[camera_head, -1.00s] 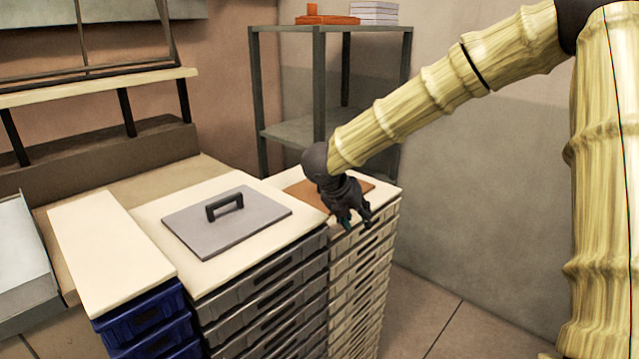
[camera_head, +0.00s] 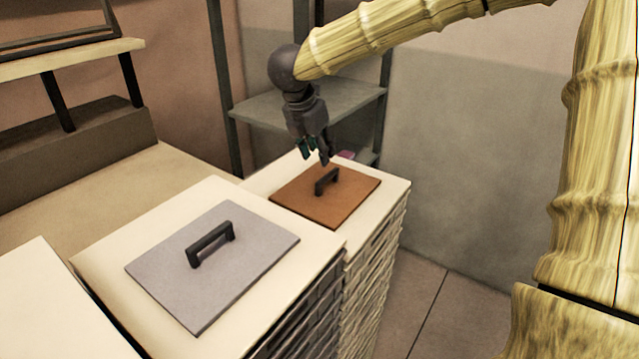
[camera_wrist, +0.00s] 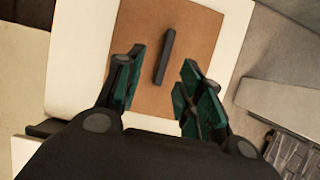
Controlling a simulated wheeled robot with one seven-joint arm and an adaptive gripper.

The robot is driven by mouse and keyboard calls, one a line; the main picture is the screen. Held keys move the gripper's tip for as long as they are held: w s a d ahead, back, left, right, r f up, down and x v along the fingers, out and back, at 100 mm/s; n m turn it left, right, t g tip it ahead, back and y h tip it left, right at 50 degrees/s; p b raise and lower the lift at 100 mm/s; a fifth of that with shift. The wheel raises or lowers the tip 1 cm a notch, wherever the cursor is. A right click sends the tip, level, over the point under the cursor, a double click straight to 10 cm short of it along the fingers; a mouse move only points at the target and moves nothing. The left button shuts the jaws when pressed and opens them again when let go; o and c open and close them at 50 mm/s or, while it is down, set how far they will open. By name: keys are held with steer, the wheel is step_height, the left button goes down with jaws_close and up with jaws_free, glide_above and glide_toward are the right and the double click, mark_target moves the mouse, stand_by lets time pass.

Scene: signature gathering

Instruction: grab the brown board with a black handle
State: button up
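The brown board (camera_head: 345,207) lies flat on the cream top of the right-hand stack. Its black handle (camera_head: 327,181) stands upright near the board's middle. My gripper (camera_head: 317,158) points down just above and behind the handle, apart from it as far as I can tell. In the wrist view the gripper (camera_wrist: 157,92) is open, with its green-padded fingers spread. There the handle (camera_wrist: 165,56) shows as a dark bar beyond and between the fingertips, over the brown board (camera_wrist: 194,48). Nothing is held.
A grey board (camera_head: 262,262) with a similar black handle lies on the neighbouring cream-topped stack (camera_head: 110,255). A grey metal shelf (camera_head: 262,110) stands behind my gripper. A wall is at the right, with open floor (camera_head: 420,300) before it.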

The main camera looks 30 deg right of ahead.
mark_target(328, 175)
steer(key=p+x, duration=0.1)
steer(key=x, duration=0.3)
steer(key=shift+w+f, duration=0.2)
steer(key=shift+f, duration=0.25)
steer(key=shift+d+f+p, duration=0.1)
steer(key=shift+f+p, duration=0.15)
steer(key=shift+p, duration=0.2)
steer(key=shift+s+d+f+p, duration=0.6)
steer(key=shift+s+f+p, duration=0.1)
steer(key=shift+f+p, duration=0.25)
steer(key=shift+w+d+f, duration=0.15)
steer(key=shift+w+f, duration=0.15)
steer(key=shift+f, duration=0.25)
steer(key=shift+w+d+f, duration=0.15)
steer(key=shift+w+f, duration=0.2)
steer(key=shift+f, duration=0.2)
steer(key=shift+s+r, duration=0.15)
steer(key=shift+s, duration=0.2)
steer(key=shift+c, duration=0.3)
steer(key=shift+w, duration=0.2)
steer(key=c, duration=0.6)
steer(key=shift+s, duration=0.1)
jaws_close()
